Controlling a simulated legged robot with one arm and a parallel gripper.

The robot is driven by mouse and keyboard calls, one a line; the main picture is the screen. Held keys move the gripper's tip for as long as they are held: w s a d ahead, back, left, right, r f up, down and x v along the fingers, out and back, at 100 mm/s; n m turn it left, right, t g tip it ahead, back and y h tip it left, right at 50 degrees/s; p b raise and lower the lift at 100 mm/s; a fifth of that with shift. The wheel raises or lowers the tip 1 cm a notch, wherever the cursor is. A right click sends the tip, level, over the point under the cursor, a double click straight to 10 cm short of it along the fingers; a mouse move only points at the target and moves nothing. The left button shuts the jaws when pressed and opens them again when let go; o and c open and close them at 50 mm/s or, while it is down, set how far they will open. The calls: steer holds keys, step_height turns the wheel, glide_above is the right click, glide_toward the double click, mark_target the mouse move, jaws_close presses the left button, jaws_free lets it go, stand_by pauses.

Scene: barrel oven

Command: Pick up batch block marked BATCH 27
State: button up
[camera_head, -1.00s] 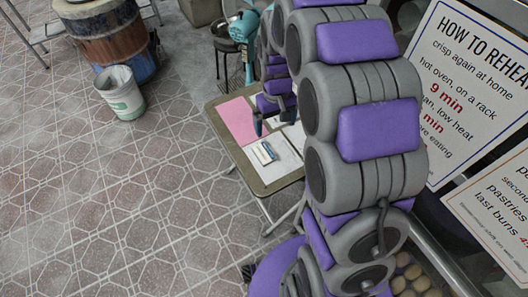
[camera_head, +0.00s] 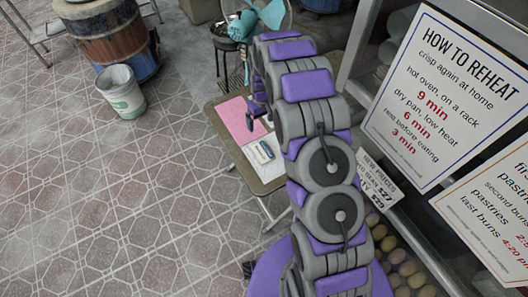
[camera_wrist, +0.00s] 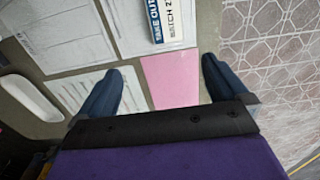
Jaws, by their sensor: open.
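The batch block (camera_head: 264,152) is a small white and blue piece lying on a white sheet on the folding table (camera_head: 268,185). In the wrist view the block (camera_wrist: 172,20) is at the top, cut off by the frame edge. It reads "TAKE OUT" and "BATCH 2", with the last digit not clear. My gripper (camera_wrist: 161,66) is open and empty, its two dark blue fingers spread over the table. The block lies beyond the fingertips, apart from them. In the head view my gripper (camera_head: 258,119) is partly hidden by my arm.
A pink sheet (camera_wrist: 172,80) lies between my fingers in the wrist view, with white printed sheets (camera_wrist: 60,30) beside it. A white dish (camera_wrist: 30,98) is at the left. A bucket (camera_head: 121,92) and barrel (camera_head: 120,40) stand on open tiled floor. A sign-covered display case (camera_head: 440,95) is right.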

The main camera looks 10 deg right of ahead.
glide_above(260, 148)
step_height(260, 148, down, 6)
steer(key=f, duration=0.2)
steer(key=f+b, duration=0.1)
steer(key=f, duration=0.1)
steer(key=d+f, duration=0.1)
steer(key=f, duration=0.1)
steer(key=shift+w+b, duration=0.2)
steer(key=shift+b, duration=0.1)
steer(key=f, duration=0.1)
steer(key=a+f, duration=0.1)
steer(key=f, duration=0.1)
steer(key=f+b, duration=0.1)
steer(key=shift+s+a+f, duration=0.25)
steer(key=shift+s, duration=0.1)
steer(key=shift+f, duration=0.3)
steer(key=shift+d, duration=0.35)
steer(key=shift+c, duration=0.5)
steer(key=shift+a, duration=0.2)
steer(key=c, duration=0.9)
steer(key=shift+c, duration=0.4)
steer(key=shift+d+r, duration=0.1)
